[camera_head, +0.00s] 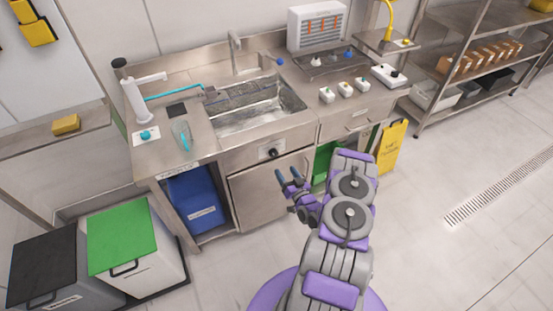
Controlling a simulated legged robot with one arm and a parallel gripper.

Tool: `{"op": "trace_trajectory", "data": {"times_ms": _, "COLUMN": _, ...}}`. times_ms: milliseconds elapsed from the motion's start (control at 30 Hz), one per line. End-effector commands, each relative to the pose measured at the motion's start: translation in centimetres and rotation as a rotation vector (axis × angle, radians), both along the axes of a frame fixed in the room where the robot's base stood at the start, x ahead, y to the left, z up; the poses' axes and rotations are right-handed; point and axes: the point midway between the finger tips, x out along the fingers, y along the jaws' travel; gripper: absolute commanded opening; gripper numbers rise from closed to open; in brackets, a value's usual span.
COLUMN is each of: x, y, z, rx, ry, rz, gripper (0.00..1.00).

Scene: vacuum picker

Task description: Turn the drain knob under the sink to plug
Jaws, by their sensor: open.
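The drain knob (268,153) is a small dark knob on the steel front panel below the sink basin (255,115). Its marking is too small to read, so I cannot tell its setting. My gripper (289,179) is open and empty. In the picture its blue-tipped fingers are below and a little right of the knob, in front of the steel cabinet door (262,197). They appear apart from the knob; the exact distance is hard to tell. My purple and grey arm reaches up from the bottom of the picture.
A blue bin (195,197) stands under the counter at left. A green-lidded bin (121,237) and a black-lidded bin (45,262) stand on the floor at left. A yellow floor sign (392,147) stands right of my arm. The floor at right is clear.

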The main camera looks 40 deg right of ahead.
Motion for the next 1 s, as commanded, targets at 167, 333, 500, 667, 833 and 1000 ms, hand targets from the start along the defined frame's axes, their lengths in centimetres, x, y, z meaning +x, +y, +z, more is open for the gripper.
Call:
{"op": "trace_trajectory", "data": {"times_ms": 167, "x": 3.6, "y": -0.7, "z": -0.1, "rx": -0.004, "ry": -0.003, "rz": 0.004, "gripper": 0.65}}
{"op": "trace_trajectory", "data": {"times_ms": 333, "x": 6.5, "y": -1.4, "z": -0.1, "rx": -0.001, "ry": -0.001, "rz": 0.003, "gripper": 0.65}}
{"op": "trace_trajectory", "data": {"times_ms": 500, "x": 8.5, "y": -2.0, "z": -0.1, "rx": -0.001, "ry": -0.001, "rz": 0.002, "gripper": 0.65}}
{"op": "trace_trajectory", "data": {"times_ms": 667, "x": 9.3, "y": -2.3, "z": -0.1, "rx": 0.001, "ry": 0.0, "rz": 0.0, "gripper": 0.65}}
{"op": "trace_trajectory", "data": {"times_ms": 833, "x": 9.4, "y": -2.3, "z": 0.0, "rx": 0.001, "ry": 0.0, "rz": -0.001, "gripper": 0.65}}
{"op": "trace_trajectory", "data": {"times_ms": 1000, "x": 9.4, "y": -2.3, "z": 0.0, "rx": 0.001, "ry": 0.0, "rz": -0.001, "gripper": 0.6}}
